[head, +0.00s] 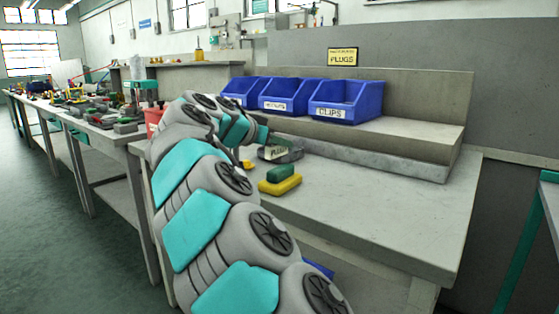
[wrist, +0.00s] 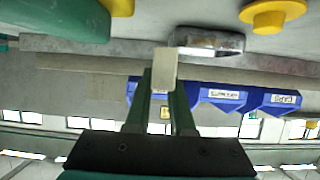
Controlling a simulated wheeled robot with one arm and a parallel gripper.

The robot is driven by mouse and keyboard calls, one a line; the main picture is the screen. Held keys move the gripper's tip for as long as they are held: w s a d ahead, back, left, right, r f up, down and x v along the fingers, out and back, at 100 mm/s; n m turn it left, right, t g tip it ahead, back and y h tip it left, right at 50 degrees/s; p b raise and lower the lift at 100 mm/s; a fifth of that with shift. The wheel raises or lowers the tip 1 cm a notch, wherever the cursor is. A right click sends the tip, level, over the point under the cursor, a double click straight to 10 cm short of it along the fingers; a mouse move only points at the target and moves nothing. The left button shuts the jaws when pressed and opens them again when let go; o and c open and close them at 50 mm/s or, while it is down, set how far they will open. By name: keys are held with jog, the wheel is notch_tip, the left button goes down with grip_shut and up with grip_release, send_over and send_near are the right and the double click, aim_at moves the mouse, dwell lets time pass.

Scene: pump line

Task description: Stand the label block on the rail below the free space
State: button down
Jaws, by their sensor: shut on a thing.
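My gripper (wrist: 163,84) is shut on a small pale block, the label block (wrist: 163,66), which sits between the dark green fingertips in the wrist view. Its lettering cannot be read there. In the head view my gripper (head: 272,138) is above the bench, left of the shelf's front, partly hidden by my arm. A pale lettered face shows just below the fingers; I cannot tell whether it is the block's. The grey rail (head: 385,160) runs along the foot of the shelf. The bare shelf top (head: 425,134) right of the bins is free, with a yellow PLUGS sign (head: 342,57) on the wall behind.
Blue bins stand on the shelf: left (head: 238,91), middle (head: 287,96) and CLIPS (head: 345,101). A grey metal dish (wrist: 210,41) lies on the bench near the block. A green and yellow item (head: 280,181) lies in front. The bench's right part (head: 400,205) is clear.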

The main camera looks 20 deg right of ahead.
aim_at(274, 157)
jog(key=shift+f, duration=2.2)
jog(key=shift+f, duration=0.15)
jog(key=c, duration=1.1)
grip_release()
jog(key=shift+o, duration=0.2)
